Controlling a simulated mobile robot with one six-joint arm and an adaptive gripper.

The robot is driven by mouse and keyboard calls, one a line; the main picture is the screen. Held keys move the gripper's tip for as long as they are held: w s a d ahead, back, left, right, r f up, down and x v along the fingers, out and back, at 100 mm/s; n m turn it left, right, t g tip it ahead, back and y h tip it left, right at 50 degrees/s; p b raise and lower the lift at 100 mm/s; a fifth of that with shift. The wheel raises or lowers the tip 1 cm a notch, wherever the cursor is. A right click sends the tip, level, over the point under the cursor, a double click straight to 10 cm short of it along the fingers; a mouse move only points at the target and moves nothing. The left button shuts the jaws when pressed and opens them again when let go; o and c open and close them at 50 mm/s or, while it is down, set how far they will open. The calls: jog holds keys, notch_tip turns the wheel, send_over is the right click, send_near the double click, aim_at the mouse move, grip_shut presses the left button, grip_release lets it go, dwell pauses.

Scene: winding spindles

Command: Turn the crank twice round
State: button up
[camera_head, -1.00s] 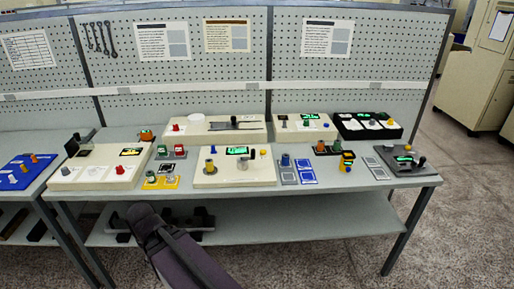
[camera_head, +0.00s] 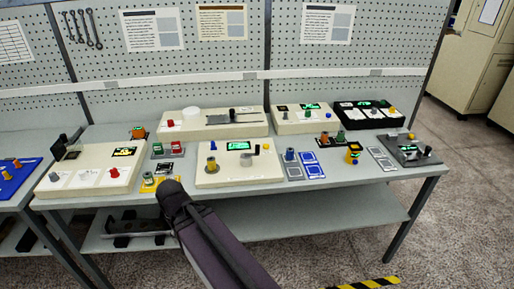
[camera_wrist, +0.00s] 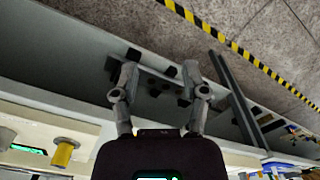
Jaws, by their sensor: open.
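A cream box (camera_head: 207,181) at the middle front of the bench carries a gold spindle (camera_head: 211,165), a green display (camera_head: 239,145) and a small dark crank-like part (camera_head: 246,159). A dark grey unit (camera_head: 404,158) at the right end carries a green display and a black upright handle (camera_head: 427,151). I cannot tell for certain which one is the task's crank. My gripper (camera_wrist: 160,70) is open and empty in the wrist view, with its fingers over the lower shelf. A gold spindle (camera_wrist: 62,152) shows at the wrist view's lower left, apart from the fingers. In the head view my fingers are hidden.
A cream box with a slider (camera_head: 235,122), a black box (camera_head: 370,121) and several small fixtures crowd the bench. A pegboard (camera_head: 200,75) rises behind. Yellow-black floor tape (camera_head: 370,284) runs in front. The bench's front edge (camera_head: 325,187) lies near my arm.

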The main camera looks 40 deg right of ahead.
jog(key=shift+o, duration=0.6)
jog(key=shift+d, duration=0.1)
jog(key=w+d+f+m+t+y+b, duration=0.25)
jog(key=w+d+m+y+b, duration=0.25)
jog(key=w+d+m, duration=0.35)
jog(key=m+t+y+b, duration=0.5)
jog(key=m+t+b, duration=0.25)
jog(key=m, duration=0.85)
send_near(257, 147)
jog(key=shift+n+t, duration=0.25)
jog(key=shift+t, duration=0.15)
jog(key=a+f, duration=0.2)
jog(key=a, duration=0.2)
jog(key=a+f, duration=0.3)
jog(key=a, duration=0.1)
jog(key=a+f, duration=0.2)
jog(key=a, duration=0.2)
jog(key=shift+w+f, duration=0.15)
jog(key=shift+w, duration=0.25)
jog(key=s+d+r+m+t+b, duration=0.1)
jog(key=s+d+m+t, duration=0.1)
jog(key=d, duration=0.4)
jog(key=s+d+r+m+t, duration=0.2)
jog(key=s+d+m, duration=0.1)
jog(key=d, duration=0.4)
jog(key=shift+s+m+t+h+b, duration=0.2)
jog(key=shift+m+t+h+b, duration=0.1)
jog(key=shift+m+h+b, duration=0.1)
jog(key=shift+r, duration=0.15)
